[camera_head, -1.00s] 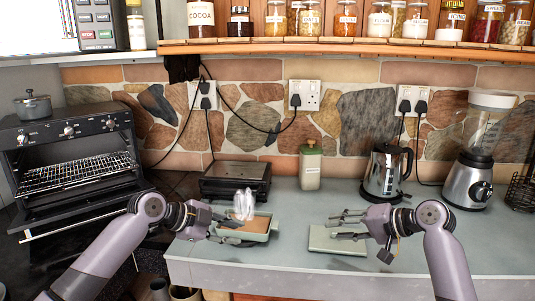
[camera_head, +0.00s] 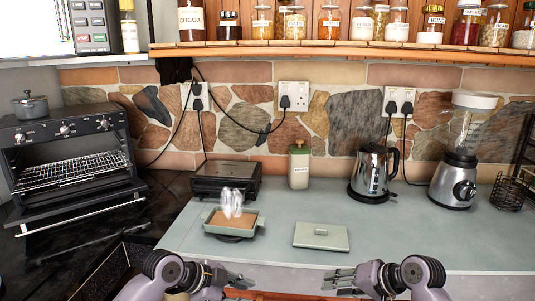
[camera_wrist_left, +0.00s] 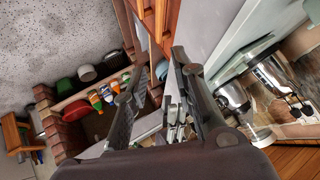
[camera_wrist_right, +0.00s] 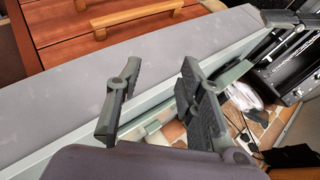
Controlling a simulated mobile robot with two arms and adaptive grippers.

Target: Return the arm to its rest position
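My left gripper (camera_head: 236,281) is low in the head view, in front of the counter's front edge. In the left wrist view (camera_wrist_left: 160,75) its fingers stand apart with nothing between them. My right gripper (camera_head: 330,280) is at the front edge further right. In the right wrist view (camera_wrist_right: 160,75) its fingers are also apart and empty. A green dish (camera_head: 208,226) with brown contents and white steam above it sits on the counter. Its flat green lid (camera_head: 321,236) lies to the right of it. Both grippers are clear of the dish and the lid.
The counter (camera_head: 400,235) has free room at the right front. A black grill (camera_head: 226,182), a green canister (camera_head: 299,167), a kettle (camera_head: 373,175) and a blender (camera_head: 456,183) stand along the back. An oven (camera_head: 68,160) with its door open is at the left.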

